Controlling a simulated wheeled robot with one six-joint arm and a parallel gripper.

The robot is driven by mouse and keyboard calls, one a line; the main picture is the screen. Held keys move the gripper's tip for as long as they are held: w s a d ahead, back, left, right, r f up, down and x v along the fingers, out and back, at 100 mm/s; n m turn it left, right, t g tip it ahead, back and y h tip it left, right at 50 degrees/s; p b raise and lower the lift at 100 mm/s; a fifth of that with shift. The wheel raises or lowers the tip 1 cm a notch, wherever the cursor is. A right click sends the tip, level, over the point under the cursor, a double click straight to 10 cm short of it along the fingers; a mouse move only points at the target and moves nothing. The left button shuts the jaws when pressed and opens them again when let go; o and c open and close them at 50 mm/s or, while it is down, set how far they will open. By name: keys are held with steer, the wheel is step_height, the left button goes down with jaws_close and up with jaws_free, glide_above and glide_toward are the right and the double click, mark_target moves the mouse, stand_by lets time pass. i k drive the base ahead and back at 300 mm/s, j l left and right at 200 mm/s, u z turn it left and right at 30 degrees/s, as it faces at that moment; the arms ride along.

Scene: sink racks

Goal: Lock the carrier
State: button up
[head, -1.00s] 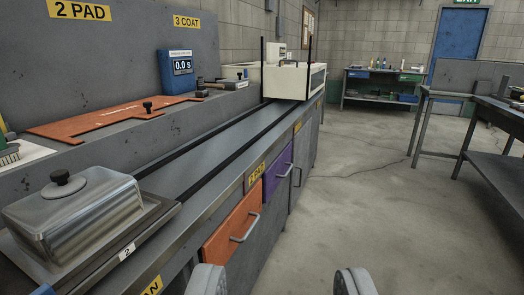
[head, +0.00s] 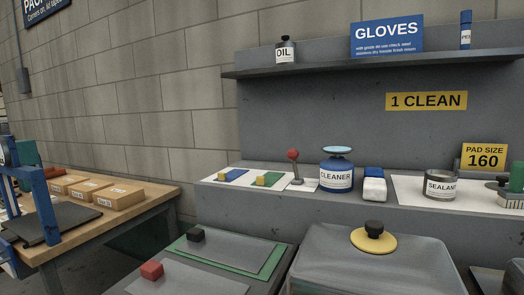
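Nothing in the head view can be clearly made out as the carrier. A small upright lever with a red ball knob (head: 293,155) stands on the grey ledge, between a white sheet and the blue cleaner bottle. I cannot tell whether it belongs to the carrier. My gripper is not in view.
A cleaner bottle (head: 337,173), a blue-and-white block (head: 375,185) and a sealant tin (head: 440,185) stand on the ledge. Below are a covered bin (head: 350,270) with a yellow-based black knob (head: 374,236) and flat grey lids (head: 190,281). A wooden bench (head: 130,217) with boxes stands left.

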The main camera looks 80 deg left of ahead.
mark_target(293, 154)
steer(key=j+u, duration=0.15)
steer(key=u, duration=1.7)
